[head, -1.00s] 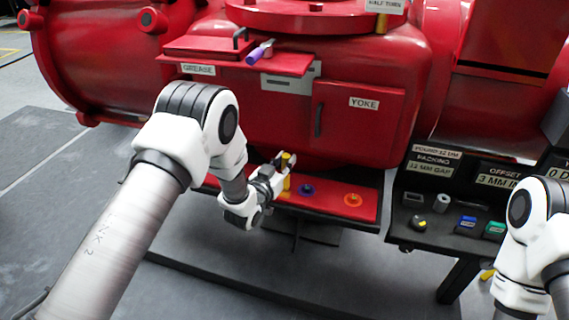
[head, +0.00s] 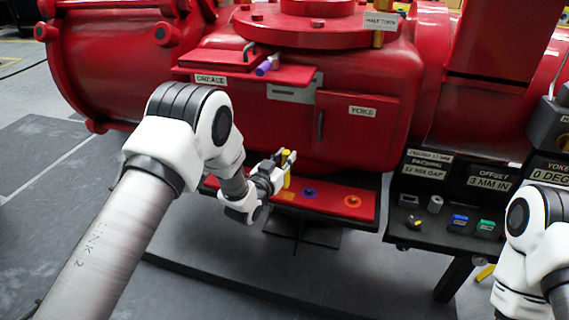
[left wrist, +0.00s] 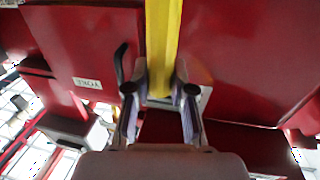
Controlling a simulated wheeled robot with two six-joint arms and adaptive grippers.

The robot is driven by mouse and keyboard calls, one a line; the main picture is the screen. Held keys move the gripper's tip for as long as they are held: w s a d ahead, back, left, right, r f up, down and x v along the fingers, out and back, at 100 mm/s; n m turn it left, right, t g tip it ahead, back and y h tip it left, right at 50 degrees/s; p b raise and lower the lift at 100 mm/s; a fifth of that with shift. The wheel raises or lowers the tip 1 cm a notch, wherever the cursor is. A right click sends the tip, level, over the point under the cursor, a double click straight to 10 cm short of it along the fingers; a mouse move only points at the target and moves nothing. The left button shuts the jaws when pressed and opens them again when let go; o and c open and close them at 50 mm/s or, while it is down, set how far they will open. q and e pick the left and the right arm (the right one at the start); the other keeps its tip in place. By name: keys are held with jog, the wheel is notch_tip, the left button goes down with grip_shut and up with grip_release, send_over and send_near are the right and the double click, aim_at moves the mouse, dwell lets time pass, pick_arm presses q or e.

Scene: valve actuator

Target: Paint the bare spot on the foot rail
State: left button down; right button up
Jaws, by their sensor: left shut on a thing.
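My left gripper (head: 285,160) is shut on a yellow stick-like thing (head: 287,181), held roughly upright above the left part of the red foot rail (head: 331,199). In the left wrist view the yellow stick (left wrist: 163,40) stands between the two fingers of the left gripper (left wrist: 160,90). A yellow-orange patch (head: 285,195) shows on the rail just below the stick. A blue round piece (head: 309,192) and an orange round piece (head: 352,201) sit further right on the rail. I cannot make out a bare spot. My right gripper is out of view.
The red valve body with its YOKE door (head: 357,125) rises behind the rail. A grease shelf (head: 243,75) juts out above, with a purple-handled tool (head: 266,66) on it. A dark bench (head: 450,225) with small parts stands to the right.

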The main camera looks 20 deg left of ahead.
pick_arm(q)
jog(key=shift+r+p, duration=0.5)
jog(key=shift+r, duration=0.8)
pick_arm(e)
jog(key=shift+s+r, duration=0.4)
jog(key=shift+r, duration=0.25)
pick_arm(q)
jog(key=shift+f, duration=0.1)
